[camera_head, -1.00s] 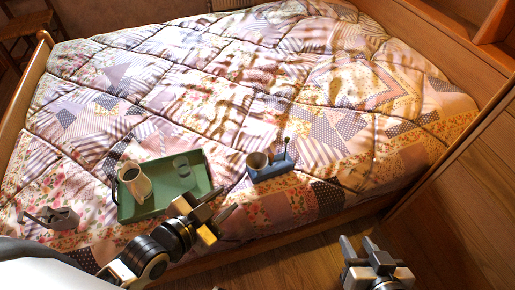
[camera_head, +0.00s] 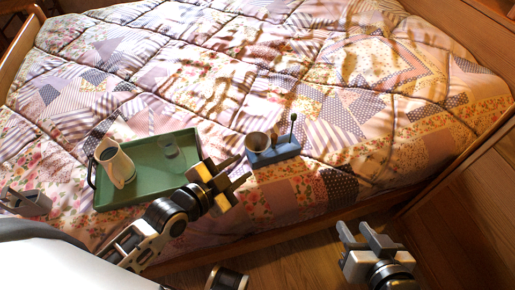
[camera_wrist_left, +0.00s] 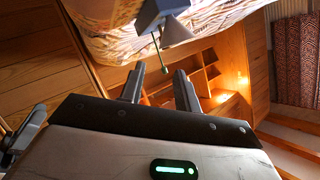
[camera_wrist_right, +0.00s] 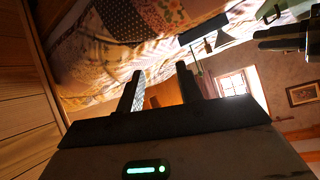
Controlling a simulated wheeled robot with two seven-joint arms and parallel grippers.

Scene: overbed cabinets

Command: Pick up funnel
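My right gripper (camera_head: 358,230) is open and empty, low over the floor beside the bed, farther from the funnel.
A grey holder (camera_head: 30,203) stands at the far left. The quilt (camera_head: 230,70) behind the block is clear.

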